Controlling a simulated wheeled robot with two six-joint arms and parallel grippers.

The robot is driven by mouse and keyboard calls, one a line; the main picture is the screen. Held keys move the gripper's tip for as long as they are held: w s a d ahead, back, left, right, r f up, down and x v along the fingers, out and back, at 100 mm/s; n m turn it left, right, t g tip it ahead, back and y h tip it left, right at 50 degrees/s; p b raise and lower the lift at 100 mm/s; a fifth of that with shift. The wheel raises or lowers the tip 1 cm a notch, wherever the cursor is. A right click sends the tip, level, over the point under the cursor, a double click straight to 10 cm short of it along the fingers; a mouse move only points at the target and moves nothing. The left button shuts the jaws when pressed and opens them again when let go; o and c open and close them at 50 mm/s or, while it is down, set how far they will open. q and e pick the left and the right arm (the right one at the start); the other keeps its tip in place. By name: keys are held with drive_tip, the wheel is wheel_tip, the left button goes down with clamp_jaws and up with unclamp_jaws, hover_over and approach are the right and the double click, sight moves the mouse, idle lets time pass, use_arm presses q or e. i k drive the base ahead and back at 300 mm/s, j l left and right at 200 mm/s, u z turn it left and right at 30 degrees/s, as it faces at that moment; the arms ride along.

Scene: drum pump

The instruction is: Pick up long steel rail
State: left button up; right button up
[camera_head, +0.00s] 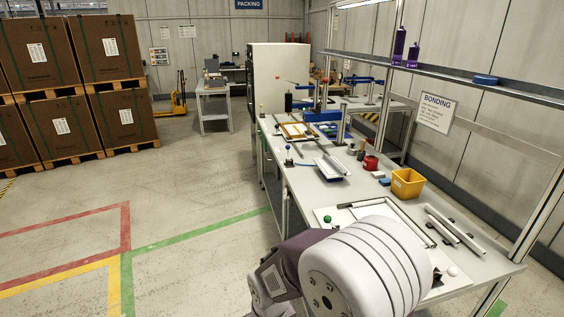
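Two long pale metal rails lie side by side near the right edge of the workbench (308,192). The longer-looking rail (459,231) is on the right and the other rail (441,229) is just left of it. Both rest on small dark supports, and I cannot tell which one is the long steel rail. Left of them, a partly assembled frame (404,221) with thin bars lies on a white board (329,216). A large part of my own arm covers the near part of the bench and hides some of the board. Neither gripper shows.
A yellow bin (407,184), a red cup (371,163) and small blue parts (385,182) stand behind the rails. A shelf (440,72) overhangs the bench's right side. Stacked cartons (75,85) stand far left. The floor left of the bench is clear.

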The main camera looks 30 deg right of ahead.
sight(327, 159)
drive_tip(key=i+z, duration=0.15)
drive_tip(key=i, duration=0.35)
drive_tip(key=i+j+z, duration=0.1)
drive_tip(key=i, duration=0.35)
drive_tip(key=i+j+z, duration=0.15)
drive_tip(key=i, duration=0.35)
drive_tip(key=i+z, duration=0.3)
drive_tip(key=i, duration=0.2)
drive_tip(key=i+z, duration=0.35)
drive_tip(key=i+j+z, duration=0.3)
drive_tip(key=i, duration=0.25)
drive_tip(key=i+j+z, duration=0.35)
drive_tip(key=i+l+z, duration=0.1)
drive_tip(key=i+z, duration=0.8)
drive_tip(key=k+j, duration=0.05)
